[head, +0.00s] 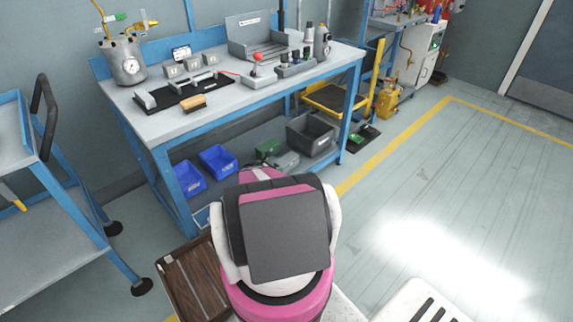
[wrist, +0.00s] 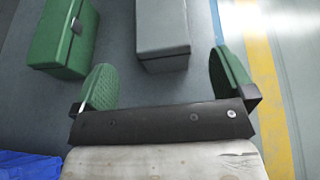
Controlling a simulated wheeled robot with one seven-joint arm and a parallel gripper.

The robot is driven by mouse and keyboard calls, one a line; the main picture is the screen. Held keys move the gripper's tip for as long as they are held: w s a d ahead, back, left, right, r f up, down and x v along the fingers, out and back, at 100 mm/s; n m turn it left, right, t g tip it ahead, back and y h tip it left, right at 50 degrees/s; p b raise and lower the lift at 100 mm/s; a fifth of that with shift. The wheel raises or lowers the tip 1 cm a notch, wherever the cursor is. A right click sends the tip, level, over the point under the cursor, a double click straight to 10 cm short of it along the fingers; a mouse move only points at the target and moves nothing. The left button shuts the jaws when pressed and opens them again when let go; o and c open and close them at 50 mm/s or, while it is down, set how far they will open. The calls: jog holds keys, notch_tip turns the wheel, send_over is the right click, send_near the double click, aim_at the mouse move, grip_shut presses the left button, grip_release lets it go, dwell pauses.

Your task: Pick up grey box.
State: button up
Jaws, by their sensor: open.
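The grey box (wrist: 162,30) lies at the top of the wrist view, its upper end cut off by the frame. In the head view the grey box (head: 286,163) is on the bench's lower shelf, partly hidden by my arm. My gripper (wrist: 166,76) is open, with a green pad on each finger. Nothing is between the pads. My gripper's fingers are hidden in the head view.
A green box (wrist: 66,35) is left of the grey one. Blue bins (head: 218,160) and a dark open bin (head: 311,134) share the lower shelf. The bench's worktop (head: 215,98) and blue legs (head: 178,195) surround this space. Open floor (head: 450,190) lies to the right.

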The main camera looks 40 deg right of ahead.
aim_at(281, 163)
jog(key=x, duration=0.9)
jog(key=shift+s+d+r, duration=0.1)
jog(key=shift+r, duration=0.15)
jog(key=c, duration=1.4)
